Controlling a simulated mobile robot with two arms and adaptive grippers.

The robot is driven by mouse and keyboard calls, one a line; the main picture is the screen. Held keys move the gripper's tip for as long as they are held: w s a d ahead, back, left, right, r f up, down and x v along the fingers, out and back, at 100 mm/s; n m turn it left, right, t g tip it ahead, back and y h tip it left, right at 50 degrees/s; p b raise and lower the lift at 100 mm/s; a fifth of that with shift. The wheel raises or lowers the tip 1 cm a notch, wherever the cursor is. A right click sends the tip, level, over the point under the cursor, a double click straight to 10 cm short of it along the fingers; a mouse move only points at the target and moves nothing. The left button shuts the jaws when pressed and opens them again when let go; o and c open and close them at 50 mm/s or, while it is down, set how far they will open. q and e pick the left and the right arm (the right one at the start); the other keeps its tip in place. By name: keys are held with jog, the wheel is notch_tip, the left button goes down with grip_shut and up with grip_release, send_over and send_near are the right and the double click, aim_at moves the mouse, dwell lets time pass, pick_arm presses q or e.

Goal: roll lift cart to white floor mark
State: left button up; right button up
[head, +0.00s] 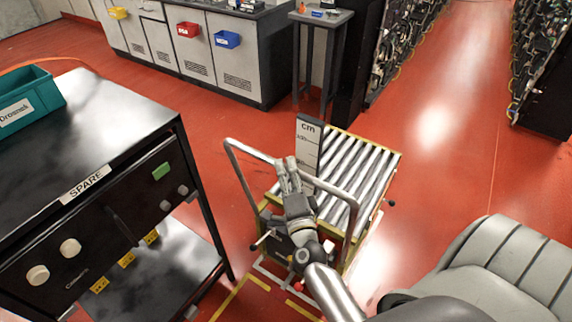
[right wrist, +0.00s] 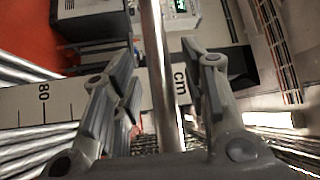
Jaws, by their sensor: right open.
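The lift cart (head: 365,165) stands on the red floor in the middle of the head view, with a silver roller top, yellow edges and an upright cm scale (head: 307,143). Its grey tube handle (head: 248,151) faces me. My right gripper (head: 286,166) is at the handle's top bar, fingers open. In the right wrist view the bar (right wrist: 158,75) passes between the open fingers of that gripper (right wrist: 160,75); contact is not clear. White lines (head: 268,271) show on the floor at the cart's near side, partly hidden by my arm. My left gripper is out of view.
A black bench (head: 100,120) with a SPARE label and a teal bin (head: 28,98) stands close on the left. Grey cabinets (head: 235,60) and a small table (head: 322,18) stand behind. A grey padded shape (head: 510,260) fills the lower right. Open red floor lies right of the cart.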

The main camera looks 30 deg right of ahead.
jog(key=shift+w+d, duration=0.25)
jog(key=shift+w, duration=0.4)
jog(key=shift+r, duration=0.1)
jog(key=shift+c, duration=0.3)
grip_shut()
